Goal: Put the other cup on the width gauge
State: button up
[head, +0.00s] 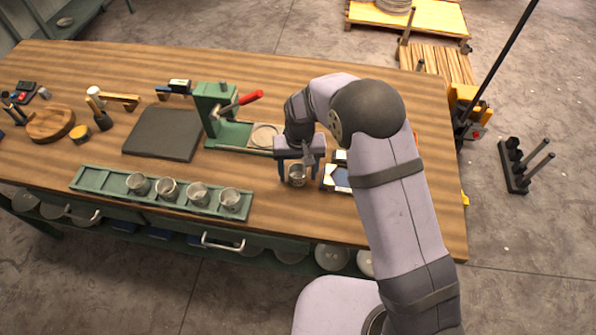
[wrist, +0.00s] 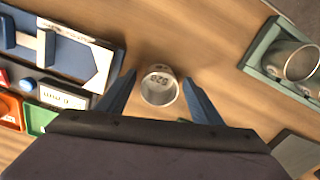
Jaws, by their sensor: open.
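A small metal cup (head: 297,180) stands upright on the wooden table right of the green tray; the wrist view shows dark marks inside this cup (wrist: 159,86). My gripper (head: 299,176) is open over it, and the wrist view shows the fingers (wrist: 159,80) on either side of the cup with gaps. Several similar cups (head: 168,189) stand in the long green tray (head: 90,178). A blue device with a pale notched plate, likely the width gauge (wrist: 50,48), lies right of the cup in the head view (head: 337,178), partly hidden by my arm. No cup shows on its visible part.
A green press (head: 215,112) with a red handle stands behind the gripper. A dark mat (head: 163,134) lies left of it. Coloured bins (wrist: 22,112) sit beside the blue device. Bare wood lies between the tray and the cup.

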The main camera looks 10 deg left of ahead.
jog(key=r+b, duration=0.1)
jog(key=r, duration=0.1)
jog(key=r+b, duration=0.1)
jog(key=w+r+b, duration=0.1)
jog(key=r, duration=0.1)
jog(key=shift+a+r+b, duration=0.15)
jog(key=shift+r+b, duration=0.15)
jog(key=shift+r, duration=0.05)
jog(key=s+d+r+m, duration=0.1)
jog(key=s+d+r, duration=0.15)
jog(key=d, duration=0.45)
jog(key=s+d+r, duration=0.2)
jog(key=s+d, duration=0.2)
jog(key=d, duration=0.3)
jog(key=s+d+f+m, duration=0.1)
jog(key=s+d+m, duration=0.1)
jog(key=s+d, duration=0.8)
jog(key=s, duration=0.2)
jog(key=shift+s+f, duration=0.2)
jog(key=shift+s, duration=0.1)
jog(key=shift+o, duration=0.5)
jog(key=shift+s+d+f, duration=0.1)
jog(key=shift+s+d, duration=0.05)
jog(key=shift+s, duration=0.2)
jog(key=shift+w, duration=0.15)
